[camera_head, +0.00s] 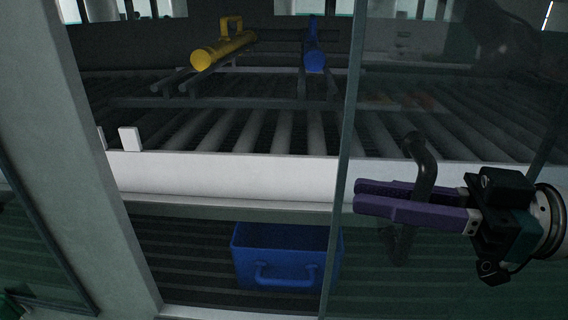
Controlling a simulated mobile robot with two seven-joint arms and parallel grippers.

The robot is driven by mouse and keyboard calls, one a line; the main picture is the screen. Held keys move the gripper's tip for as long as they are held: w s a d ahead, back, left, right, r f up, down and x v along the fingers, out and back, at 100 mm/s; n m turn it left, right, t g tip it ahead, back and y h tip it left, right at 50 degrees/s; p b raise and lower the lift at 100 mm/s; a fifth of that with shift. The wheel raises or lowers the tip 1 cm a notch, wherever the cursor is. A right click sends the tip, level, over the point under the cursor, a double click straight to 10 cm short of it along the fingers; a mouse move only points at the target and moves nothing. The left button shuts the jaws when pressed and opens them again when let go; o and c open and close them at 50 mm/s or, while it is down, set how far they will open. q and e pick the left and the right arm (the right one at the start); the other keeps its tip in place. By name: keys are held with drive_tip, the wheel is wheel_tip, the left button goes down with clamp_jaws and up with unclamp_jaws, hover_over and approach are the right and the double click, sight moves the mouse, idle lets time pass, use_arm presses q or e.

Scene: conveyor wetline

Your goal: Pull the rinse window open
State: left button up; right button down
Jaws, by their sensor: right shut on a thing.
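The rinse window (455,120) is a dark, see-through pane with a thin upright frame edge (344,150) near the middle of the head view. Left of that edge the opening is clear to the rollers behind. A dark curved handle (422,165) stands on the pane. My right gripper (385,197), with purple fingers, reaches in from the right and is shut on the handle. The fingers cover part of the handle's middle. My left gripper is not in view.
Behind the window is a roller conveyor (245,130) with a white front rail (230,177). A yellow tool (222,50) and a blue tool (314,50) lie on racks above it. A blue bin (285,257) sits below. A pale post (95,150) stands at the left.

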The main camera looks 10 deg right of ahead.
drive_tip(key=v, duration=0.4)
drive_tip(key=shift+w+d, duration=0.25)
drive_tip(key=shift+w, duration=0.05)
drive_tip(key=shift+s+d+b, duration=0.2)
drive_tip(key=shift+d+b, duration=0.1)
drive_tip(key=shift+d, duration=0.3)
drive_tip(key=c, duration=1.1)
unclamp_jaws()
drive_tip(key=b, duration=0.2)
approach(427, 200)
drive_tip(key=d, duration=0.2)
drive_tip(key=shift+w+d+f, duration=0.2)
drive_tip(key=shift+w+f, duration=0.1)
drive_tip(key=shift+f, duration=0.1)
